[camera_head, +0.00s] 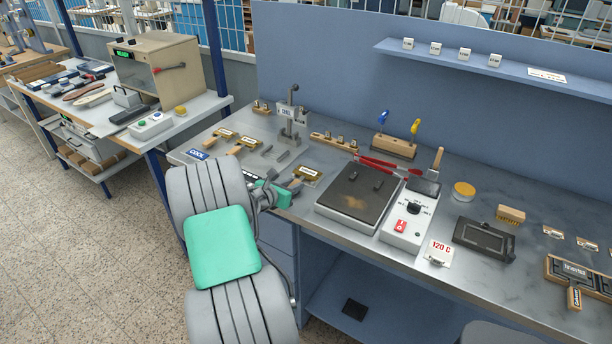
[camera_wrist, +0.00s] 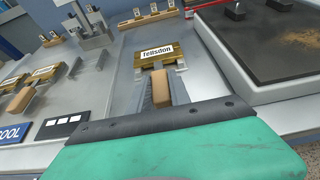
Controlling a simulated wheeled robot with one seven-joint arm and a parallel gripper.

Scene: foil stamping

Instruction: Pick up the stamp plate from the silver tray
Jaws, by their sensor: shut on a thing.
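The stamp plate (camera_head: 307,173) is a brass-coloured plate with a white name label and a short wooden handle. It lies at the right end of the silver tray (camera_head: 275,140), beside the hot plate. In the wrist view the plate (camera_wrist: 153,57) lies ahead, its label reading roughly "rellsdon", and its handle points towards me. My gripper (camera_head: 289,187) is shut on the wooden handle, with a grey finger on each side; the fingers also show in the wrist view (camera_wrist: 163,90). The plate looks flat; I cannot tell whether it is off the tray.
Two similar brass plates (camera_head: 236,138) lie further left, near a blue COOL label (camera_head: 197,154). A grey upright press-like stand (camera_head: 291,112) rises behind. The dark-topped hot plate (camera_head: 345,205) and its control box (camera_head: 404,232) stand close on the right. Red tongs (camera_head: 385,165) lie behind.

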